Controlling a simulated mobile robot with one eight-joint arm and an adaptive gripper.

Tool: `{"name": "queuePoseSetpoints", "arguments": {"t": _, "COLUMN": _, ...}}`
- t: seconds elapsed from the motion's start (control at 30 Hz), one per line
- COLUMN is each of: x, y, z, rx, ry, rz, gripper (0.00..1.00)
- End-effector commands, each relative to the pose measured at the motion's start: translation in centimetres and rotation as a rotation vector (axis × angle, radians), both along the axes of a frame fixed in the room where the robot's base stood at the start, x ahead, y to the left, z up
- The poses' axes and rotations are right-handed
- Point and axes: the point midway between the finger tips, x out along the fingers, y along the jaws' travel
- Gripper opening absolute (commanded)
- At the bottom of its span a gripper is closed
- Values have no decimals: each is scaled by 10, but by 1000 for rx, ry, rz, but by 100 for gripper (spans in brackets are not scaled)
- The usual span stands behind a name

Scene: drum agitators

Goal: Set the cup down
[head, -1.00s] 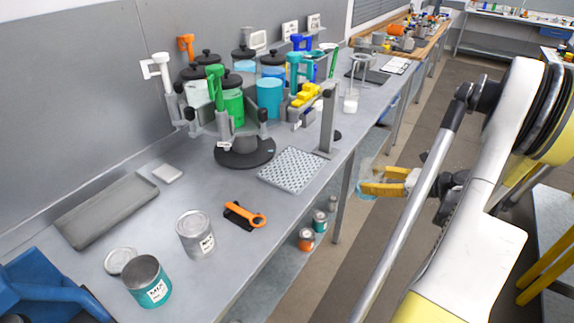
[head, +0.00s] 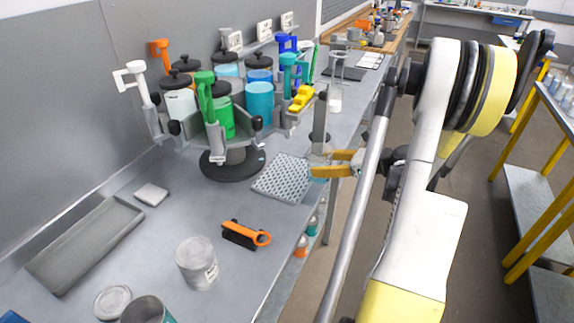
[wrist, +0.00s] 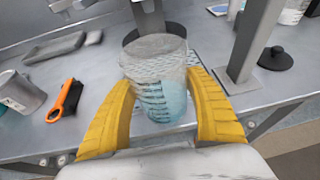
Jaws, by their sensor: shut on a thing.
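My gripper (wrist: 160,78) is shut on a clear cup (wrist: 152,62) with pale blue liquid in it. Its two yellow fingers press on the cup from either side, and the cup looks about upright. In the head view my gripper (head: 335,164) is at the bench's front edge, right of the perforated grey mat (head: 281,178). The cup is hard to make out there. In the wrist view the bench top shows behind and below the cup. I cannot tell whether its base touches anything.
A grey post (head: 319,118) stands behind the mat. A round agitator stand (head: 232,165) with coloured containers is left of it. An orange-handled tool (head: 246,234), a grey can (head: 197,263) and a shallow tray (head: 85,243) lie nearer. Bare bench lies between tray and tool.

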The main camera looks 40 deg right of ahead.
Motion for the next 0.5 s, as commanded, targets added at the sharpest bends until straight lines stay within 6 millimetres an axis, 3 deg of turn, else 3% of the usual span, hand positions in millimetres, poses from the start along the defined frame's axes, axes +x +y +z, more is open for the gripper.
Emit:
{"name": "queuePoseSetpoints", "arguments": {"t": 0.1, "x": 33, "y": 12, "z": -3, "rx": -1, "ry": 0, "rz": 6, "gripper": 24}}
{"name": "queuePoseSetpoints", "arguments": {"t": 0.3, "x": 79, "y": 26, "z": -2, "rx": -1, "ry": 0, "rz": 4, "gripper": 24}}
{"name": "queuePoseSetpoints", "arguments": {"t": 0.5, "x": 98, "y": 32, "z": -1, "rx": -1, "ry": 0, "rz": 0, "gripper": 24}}
